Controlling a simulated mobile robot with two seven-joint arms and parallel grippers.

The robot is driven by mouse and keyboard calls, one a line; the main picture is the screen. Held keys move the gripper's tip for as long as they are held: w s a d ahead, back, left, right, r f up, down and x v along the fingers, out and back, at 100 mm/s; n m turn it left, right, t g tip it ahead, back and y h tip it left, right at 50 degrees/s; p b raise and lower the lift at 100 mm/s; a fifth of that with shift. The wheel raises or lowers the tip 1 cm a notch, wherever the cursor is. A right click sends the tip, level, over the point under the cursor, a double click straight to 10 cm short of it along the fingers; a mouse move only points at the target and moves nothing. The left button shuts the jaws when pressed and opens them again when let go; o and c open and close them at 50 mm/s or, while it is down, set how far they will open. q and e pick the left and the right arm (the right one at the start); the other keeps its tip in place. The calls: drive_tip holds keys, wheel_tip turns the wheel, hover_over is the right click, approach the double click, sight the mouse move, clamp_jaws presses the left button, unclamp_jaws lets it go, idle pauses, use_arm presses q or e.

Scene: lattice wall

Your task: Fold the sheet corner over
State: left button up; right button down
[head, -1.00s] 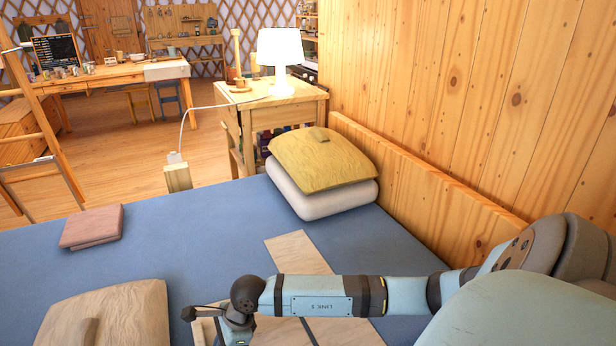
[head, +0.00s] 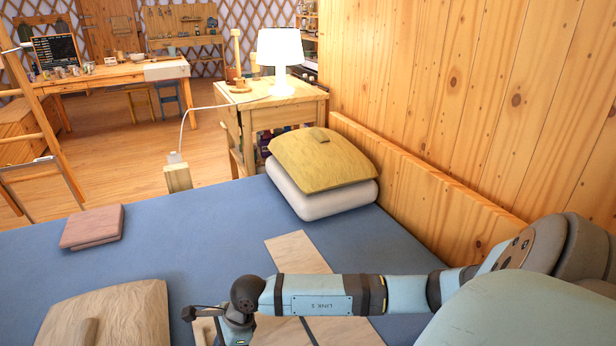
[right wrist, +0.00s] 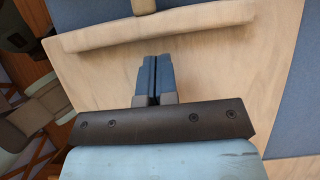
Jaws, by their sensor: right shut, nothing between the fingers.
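A pale wood-grained flat piece (right wrist: 215,75) lies under my right gripper (right wrist: 151,58) in the right wrist view. It has a raised pale bar (right wrist: 155,30) with a small tab across it. The gripper's fingers are together, with nothing between them, and point toward the bar. I cannot tell whether they touch the piece. In the head view a pale flat strip (head: 297,252) lies on the blue bed surface (head: 215,240), partly hidden by my right arm. Which piece is the sheet is unclear. My left gripper is not in view.
A yellow panel (head: 315,160) tops a white pillow (head: 320,200) by the wooden wall. A folded pink cloth (head: 92,227) and a wood-grained panel with a tab (head: 125,310) lie left. A lamp (head: 280,55) stands behind. The bed's middle is clear.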

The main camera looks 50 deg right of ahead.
wheel_tip(320, 180, up, 6)
drive_tip(key=p, duration=0.3)
drive_tip(key=shift+f+p, duration=0.1)
drive_tip(key=shift+p, duration=0.2)
drive_tip(key=shift+a, duration=0.1)
